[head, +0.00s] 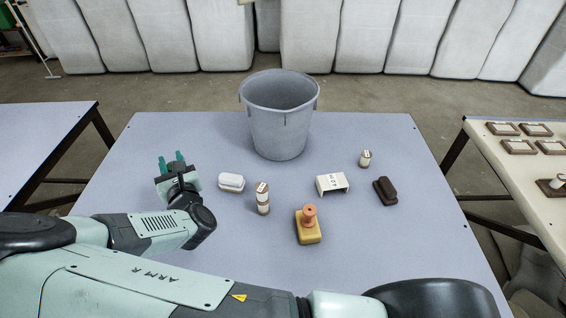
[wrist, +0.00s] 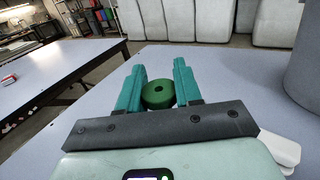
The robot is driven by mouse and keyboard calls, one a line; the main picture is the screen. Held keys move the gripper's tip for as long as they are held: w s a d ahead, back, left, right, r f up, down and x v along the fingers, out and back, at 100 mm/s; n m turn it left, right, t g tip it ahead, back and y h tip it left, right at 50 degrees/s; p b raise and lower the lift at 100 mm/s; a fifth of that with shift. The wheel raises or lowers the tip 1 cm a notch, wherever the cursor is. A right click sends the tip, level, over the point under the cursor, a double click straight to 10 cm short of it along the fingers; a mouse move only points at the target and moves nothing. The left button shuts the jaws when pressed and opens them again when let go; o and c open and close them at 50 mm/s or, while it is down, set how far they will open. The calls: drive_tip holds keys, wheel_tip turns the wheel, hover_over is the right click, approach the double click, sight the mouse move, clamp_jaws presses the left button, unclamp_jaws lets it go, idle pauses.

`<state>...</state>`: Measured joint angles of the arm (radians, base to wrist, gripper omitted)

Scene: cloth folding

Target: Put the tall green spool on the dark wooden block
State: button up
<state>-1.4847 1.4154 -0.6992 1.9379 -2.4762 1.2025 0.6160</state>
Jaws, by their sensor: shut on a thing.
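The green spool (wrist: 158,94) sits between my fingers in the wrist view, its round end with a centre hole facing the camera. My gripper (wrist: 158,88) is shut on it. In the head view my gripper (head: 172,160) is at the left of the table, with the spool hidden or too small to make out. I cannot tell whether the spool touches the table. The dark wooden block (head: 385,191) lies on the right side of the table, far from my gripper. Its top looks bare.
Between them stand a white rounded block (head: 231,182), a stack of tan and white spools (head: 263,199), a yellow block (head: 309,234) bearing an orange spool (head: 309,213), and a white labelled stand (head: 332,184). A small spool (head: 366,158) and a grey bucket (head: 280,130) are behind.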

wheel_tip(320, 180, up, 16)
drive_tip(key=w+d+m+t+h, duration=0.1)
drive_tip(key=w+d+m+h, duration=0.1)
drive_tip(key=w+d, duration=0.35)
drive_tip(key=w+d+m+t+h, duration=0.1)
drive_tip(key=w+d+h, duration=0.1)
drive_tip(key=d, duration=0.7)
drive_tip(key=m+g+h, duration=0.3)
drive_tip(key=m+h, duration=0.7)
drive_tip(key=h, duration=0.5)
hover_over(390, 181)
wheel_tip(390, 181, down, 17)
drive_tip(key=shift+f, duration=2.2)
drive_tip(key=shift+f, duration=0.2)
